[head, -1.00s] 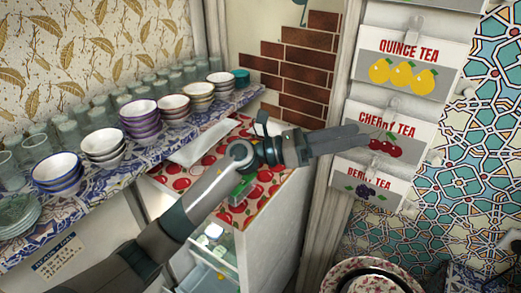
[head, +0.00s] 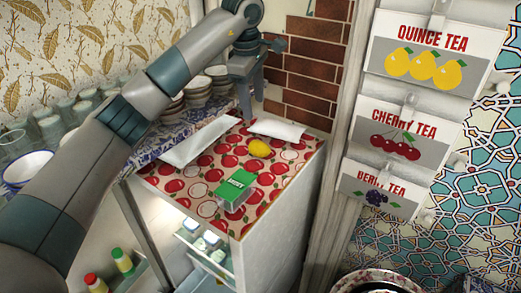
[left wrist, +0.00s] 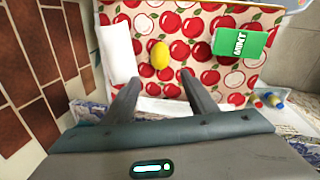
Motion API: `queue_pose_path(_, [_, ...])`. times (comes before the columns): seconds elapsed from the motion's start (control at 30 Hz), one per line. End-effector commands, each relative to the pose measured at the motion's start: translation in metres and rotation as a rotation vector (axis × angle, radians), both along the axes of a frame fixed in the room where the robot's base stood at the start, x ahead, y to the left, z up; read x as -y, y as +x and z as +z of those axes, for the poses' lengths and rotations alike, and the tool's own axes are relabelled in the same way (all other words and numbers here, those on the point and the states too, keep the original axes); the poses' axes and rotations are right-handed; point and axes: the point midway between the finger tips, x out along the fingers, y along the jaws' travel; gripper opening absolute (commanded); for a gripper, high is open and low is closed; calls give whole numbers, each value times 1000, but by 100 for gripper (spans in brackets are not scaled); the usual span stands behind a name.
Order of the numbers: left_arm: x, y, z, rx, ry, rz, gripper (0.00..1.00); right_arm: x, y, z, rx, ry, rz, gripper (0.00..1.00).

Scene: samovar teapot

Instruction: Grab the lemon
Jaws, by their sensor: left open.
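The yellow lemon (head: 259,147) lies on a red-and-white apple-patterned cloth (head: 172,178) on top of a white cabinet. My left gripper (head: 246,118) points down above the back of the cloth, up and left of the lemon in the head view. In the left wrist view the lemon (left wrist: 160,56) shows ahead of the two spread fingers (left wrist: 155,84), near the middle of the gap and not between them. The left gripper is open and empty. My right gripper is not in view.
A green mint box (head: 235,188) lies in front of the lemon. White flat items (head: 277,128) and (head: 200,142) lie behind and left of it. A shelf with stacked bowls (head: 197,93) and glasses adjoins on the left. A brick wall (head: 310,60) stands behind.

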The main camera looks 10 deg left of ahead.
Motion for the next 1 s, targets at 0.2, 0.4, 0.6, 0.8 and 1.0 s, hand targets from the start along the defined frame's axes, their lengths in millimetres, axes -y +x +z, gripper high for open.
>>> queue_pose_path(0.2, [1,0,-1,-1,-3,-1,52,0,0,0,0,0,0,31])
queue_pose_path(0.4, [1,1,-7,-2,-4,0,52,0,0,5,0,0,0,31])
queue_pose_path(0.6, [3,5,-30,-4,-6,0,52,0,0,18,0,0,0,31])
queue_pose_path(0.8, [4,12,-63,-6,-5,0,52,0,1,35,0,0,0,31])
queue_pose_path(1.0, [6,18,-97,-5,-5,0,52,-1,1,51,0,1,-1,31])
